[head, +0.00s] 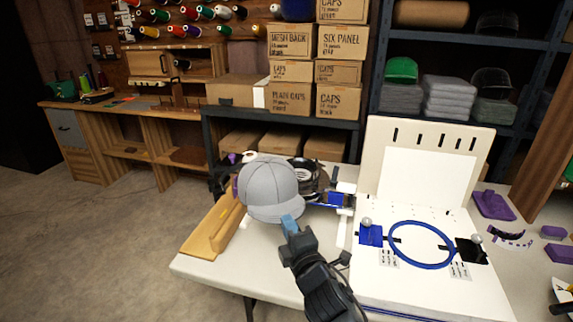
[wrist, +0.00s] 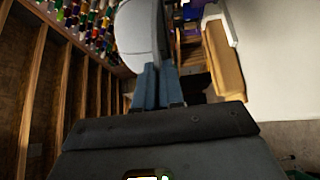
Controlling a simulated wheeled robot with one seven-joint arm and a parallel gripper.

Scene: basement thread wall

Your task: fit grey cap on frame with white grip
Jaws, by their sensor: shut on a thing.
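The grey cap (head: 270,183) is held above the white table, its brim toward me. My gripper (head: 291,224), with blue fingers, is shut on the brim edge. In the wrist view the cap (wrist: 140,32) rises beyond the shut fingers (wrist: 158,84). Behind and right of the cap stands a dark round frame (head: 306,180), partly hidden by it. A blue block (head: 338,199) and a white piece (head: 345,187) show beside that frame. I cannot tell whether the white piece is its grip, or whether the cap touches the frame.
A tan wooden piece (head: 213,228) lies at the table's left edge. To the right, a white board (head: 430,285) carries a blue ring (head: 421,245) and an upright slotted panel (head: 425,160). Purple pieces (head: 493,205) lie farther right. Bare table (head: 240,265) shows at front left.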

